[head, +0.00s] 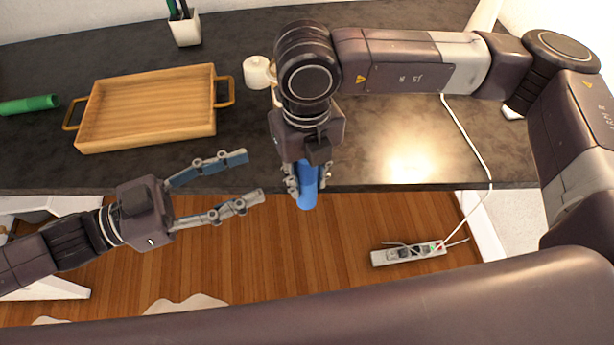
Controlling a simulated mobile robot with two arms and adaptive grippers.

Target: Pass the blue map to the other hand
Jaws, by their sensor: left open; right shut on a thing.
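The blue map (307,188) is a rolled blue tube, seen in the head view in front of the dark counter's near edge. My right gripper (307,180) points down and is shut on it. The upper part of the map is hidden by the gripper. My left gripper (254,177) comes in from the left with its fingers spread open and empty. Its fingertips point at the map, a short gap to the left of it.
A wooden tray (150,108) with handles lies on the dark counter (400,125). A green roll (28,105), a white cup (185,30) with dark and green items, and a white round object (257,72) are also there. A power strip (408,254) lies on the wooden floor.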

